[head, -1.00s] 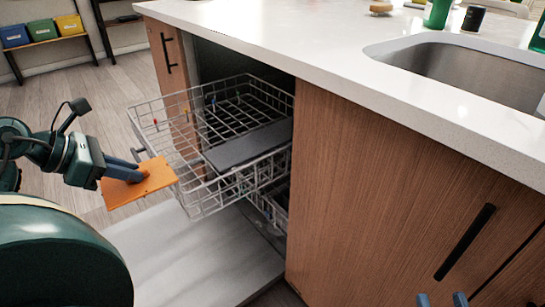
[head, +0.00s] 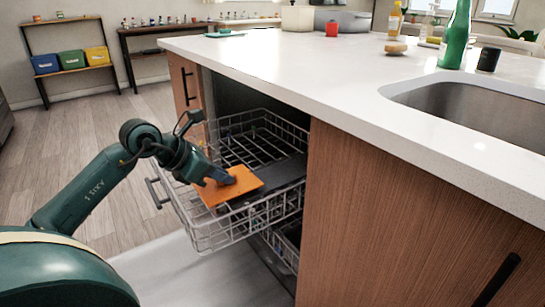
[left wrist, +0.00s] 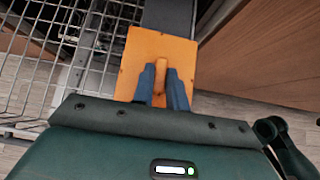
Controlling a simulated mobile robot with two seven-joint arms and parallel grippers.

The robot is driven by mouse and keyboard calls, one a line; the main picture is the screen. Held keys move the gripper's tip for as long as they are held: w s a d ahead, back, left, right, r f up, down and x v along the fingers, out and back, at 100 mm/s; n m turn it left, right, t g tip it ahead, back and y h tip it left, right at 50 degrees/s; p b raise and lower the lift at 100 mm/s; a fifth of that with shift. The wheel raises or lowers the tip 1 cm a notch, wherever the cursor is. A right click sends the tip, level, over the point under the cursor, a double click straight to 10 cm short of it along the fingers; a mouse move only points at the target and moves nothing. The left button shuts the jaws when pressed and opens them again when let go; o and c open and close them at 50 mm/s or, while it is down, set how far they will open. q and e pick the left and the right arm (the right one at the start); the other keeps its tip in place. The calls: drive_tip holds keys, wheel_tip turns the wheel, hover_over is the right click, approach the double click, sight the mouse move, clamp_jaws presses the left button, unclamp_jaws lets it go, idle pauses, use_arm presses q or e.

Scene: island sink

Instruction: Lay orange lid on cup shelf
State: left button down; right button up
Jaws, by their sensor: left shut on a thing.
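The orange lid (head: 245,181) is a flat square plate with a raised handle in its middle. My left gripper (head: 226,181) is shut on that handle. In the left wrist view the blue fingers (left wrist: 161,80) pinch the handle of the lid (left wrist: 143,48). The cup shelf (head: 284,171) is a dark grey flat strip along the right side of the upper rack. The lid is over the rack's front part, and its far edge overlaps the near end of the shelf (left wrist: 168,16). I cannot tell whether they touch. My right gripper is out of view.
The wire upper rack (head: 207,237) is pulled out of the dishwasher, under the white countertop (head: 330,75). The wooden cabinet front (head: 375,205) stands close on the right. A green bottle (head: 456,38) stands by the sink (head: 480,108). Open floor lies to the left.

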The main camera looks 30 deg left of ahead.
use_arm(q)
drive_tip(key=w+d+p, duration=0.1)
drive_tip(key=w, duration=0.2)
drive_tip(key=w+d+p, duration=0.1)
drive_tip(key=w, duration=0.2)
drive_tip(key=w+d+p, duration=0.1)
drive_tip(key=w, duration=0.1)
drive_tip(key=shift+w+d+r+p, duration=0.15)
drive_tip(key=shift+w+d+p, duration=0.15)
drive_tip(key=shift+w+p, duration=0.1)
drive_tip(key=shift+w+d, duration=0.2)
drive_tip(key=shift+w, duration=0.25)
drive_tip(key=w, duration=0.1)
drive_tip(key=w+d, duration=0.1)
drive_tip(key=w, duration=0.1)
drive_tip(key=shift+w+d, duration=0.3)
drive_tip(key=shift+s+f+b, duration=0.2)
drive_tip(key=shift+f+b, duration=0.25)
drive_tip(key=shift+f, duration=0.5)
drive_tip(key=shift+a, duration=0.1)
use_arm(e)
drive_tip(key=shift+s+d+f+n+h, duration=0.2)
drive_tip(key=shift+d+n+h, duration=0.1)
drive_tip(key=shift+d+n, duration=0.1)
use_arm(q)
drive_tip(key=shift+f, duration=0.1)
drive_tip(key=c, duration=1.4)
unclamp_jaws()
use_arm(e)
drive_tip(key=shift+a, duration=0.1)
